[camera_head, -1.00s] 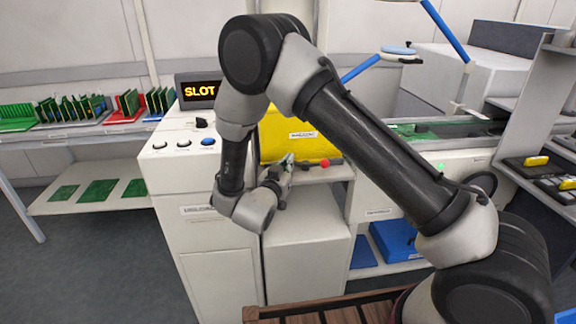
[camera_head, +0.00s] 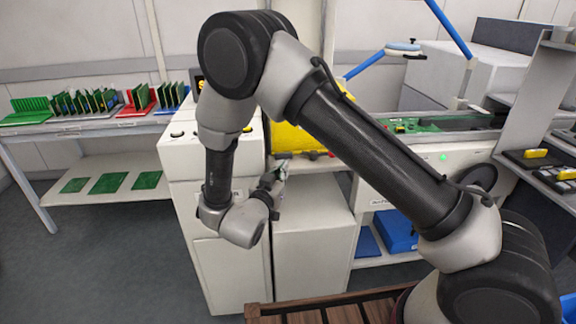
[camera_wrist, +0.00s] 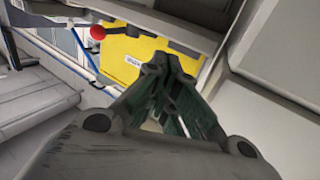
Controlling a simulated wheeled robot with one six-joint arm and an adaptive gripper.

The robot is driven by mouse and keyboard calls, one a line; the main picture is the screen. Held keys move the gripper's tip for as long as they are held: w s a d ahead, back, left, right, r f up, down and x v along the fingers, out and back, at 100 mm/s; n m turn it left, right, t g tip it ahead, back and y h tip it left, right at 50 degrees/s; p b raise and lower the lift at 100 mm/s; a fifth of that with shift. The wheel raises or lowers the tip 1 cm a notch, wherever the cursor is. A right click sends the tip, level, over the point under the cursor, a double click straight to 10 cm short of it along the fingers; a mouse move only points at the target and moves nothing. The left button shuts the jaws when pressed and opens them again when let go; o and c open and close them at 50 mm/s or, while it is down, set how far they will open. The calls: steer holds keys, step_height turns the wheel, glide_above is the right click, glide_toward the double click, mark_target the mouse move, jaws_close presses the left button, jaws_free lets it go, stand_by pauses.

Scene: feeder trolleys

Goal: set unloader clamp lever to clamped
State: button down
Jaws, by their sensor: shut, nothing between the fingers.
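In the wrist view, a red ball knob (camera_wrist: 98,32), which looks like the end of the clamp lever, shows at the upper left in front of a yellow panel (camera_wrist: 135,55). I cannot clearly tell the lever's rod or its setting. My gripper (camera_wrist: 172,75) is shut and empty. Its fingers point toward the yellow panel, below and to the right of the knob in the picture, apart from it. In the head view, my gripper (camera_head: 278,170) is just below the yellow panel (camera_head: 297,138), beside the white cabinet front; my arm hides part of the panel.
A white cabinet (camera_head: 232,275) stands behind my forearm. A table with several green and red boards (camera_head: 85,103) is at the left. A conveyor (camera_head: 435,124) runs at the right, with a blue bin (camera_head: 396,231) below. A brown slatted surface (camera_head: 340,308) is in front.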

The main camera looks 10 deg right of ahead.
steer(key=shift+v, duration=1.25)
